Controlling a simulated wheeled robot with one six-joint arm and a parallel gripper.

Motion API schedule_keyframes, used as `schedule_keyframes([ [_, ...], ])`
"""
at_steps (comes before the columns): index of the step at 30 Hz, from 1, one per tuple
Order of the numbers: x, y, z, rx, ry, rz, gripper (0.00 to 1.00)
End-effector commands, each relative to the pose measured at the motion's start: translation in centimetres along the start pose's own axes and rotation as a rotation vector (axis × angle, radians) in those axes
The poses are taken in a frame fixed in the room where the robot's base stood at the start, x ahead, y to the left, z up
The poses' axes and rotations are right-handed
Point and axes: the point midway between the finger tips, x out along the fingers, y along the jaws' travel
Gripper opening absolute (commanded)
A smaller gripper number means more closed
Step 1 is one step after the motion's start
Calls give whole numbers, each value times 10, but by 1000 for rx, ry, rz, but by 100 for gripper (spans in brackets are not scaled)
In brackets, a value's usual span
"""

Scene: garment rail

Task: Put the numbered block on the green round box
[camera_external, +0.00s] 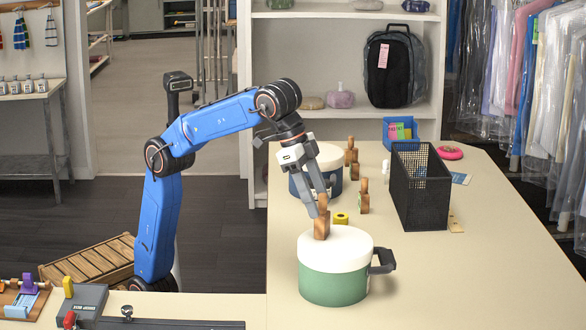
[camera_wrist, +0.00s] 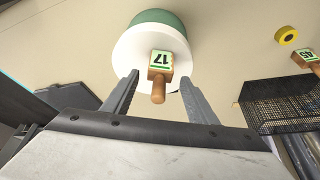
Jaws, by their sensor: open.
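The wooden numbered block (camera_external: 321,229) has a round peg handle and stands on the white lid of the green round box (camera_external: 333,288). My gripper (camera_external: 318,202) is just above the lid, at the block's handle. In the wrist view its two fingers (camera_wrist: 160,80) are spread on either side of the block, with gaps showing between them and it. The gripper is open.
A dark blue round box (camera_external: 331,184) with a white lid stands behind. Other wooden blocks (camera_external: 363,196) stand near a black mesh basket (camera_external: 424,187). A yellow roll (camera_external: 341,218) lies behind the green box, whose dark handle (camera_external: 383,261) sticks out right. The table's front right is clear.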

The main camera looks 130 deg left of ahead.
Motion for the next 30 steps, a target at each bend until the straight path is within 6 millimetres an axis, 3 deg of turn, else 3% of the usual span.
schedule_keyframes([
  [6,-42,1,-1,1,1,1,53],
  [12,-67,1,-1,1,1,0,53],
  [18,-77,0,0,1,0,0,53],
  [30,-80,-2,6,8,0,2,53],
])
